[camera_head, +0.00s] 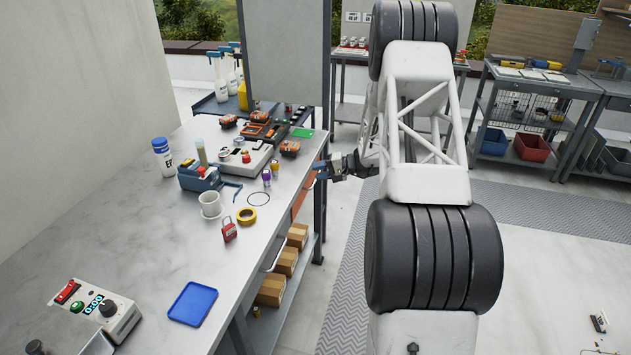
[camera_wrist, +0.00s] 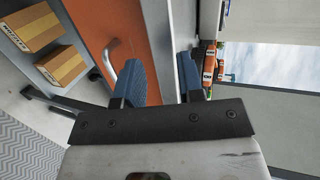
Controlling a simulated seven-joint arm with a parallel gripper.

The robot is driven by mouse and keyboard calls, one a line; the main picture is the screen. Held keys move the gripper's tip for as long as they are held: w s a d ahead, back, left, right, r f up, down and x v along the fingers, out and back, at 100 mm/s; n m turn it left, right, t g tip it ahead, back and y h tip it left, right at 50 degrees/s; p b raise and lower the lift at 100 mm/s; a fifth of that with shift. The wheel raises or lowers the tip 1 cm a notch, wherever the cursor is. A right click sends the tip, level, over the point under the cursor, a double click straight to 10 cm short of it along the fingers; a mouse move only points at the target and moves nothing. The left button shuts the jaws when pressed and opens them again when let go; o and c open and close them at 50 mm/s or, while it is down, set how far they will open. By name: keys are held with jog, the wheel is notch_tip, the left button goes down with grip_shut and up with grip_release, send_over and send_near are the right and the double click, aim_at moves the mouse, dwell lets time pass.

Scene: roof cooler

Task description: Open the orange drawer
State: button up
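The orange drawer (camera_head: 302,196) is set under the right edge of the grey workbench top. Its orange front (camera_wrist: 140,30) fills the upper middle of the wrist view and looks shut. A silver bar handle (camera_wrist: 108,62) shows one curved end just left of my left finger; the rest is hidden behind that finger. My gripper (camera_head: 322,170) is at the bench edge by the drawer's far end. In the wrist view my gripper (camera_wrist: 163,78) has its two blue ribbed fingers apart, with a gap between them. I cannot tell whether a finger touches the handle.
Cardboard boxes (camera_head: 285,262) lie on the shelf below the drawer. The bench top holds a mug (camera_head: 210,205), a red padlock (camera_head: 229,229), yellow tape (camera_head: 246,215), a blue tray (camera_head: 193,303) and several tools. The floor right of the bench is mostly clear.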

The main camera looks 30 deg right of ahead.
jog(key=w+d+f+m+t, duration=0.1)
jog(key=d+f+t, duration=0.1)
jog(key=d+f, duration=0.5)
jog(key=shift+w+d+f+t+h, duration=0.3)
jog(key=shift+w, duration=0.05)
jog(key=shift+w+a, duration=0.1)
jog(key=shift+a, duration=0.05)
jog(key=shift+x, duration=3.75)
grip_shut()
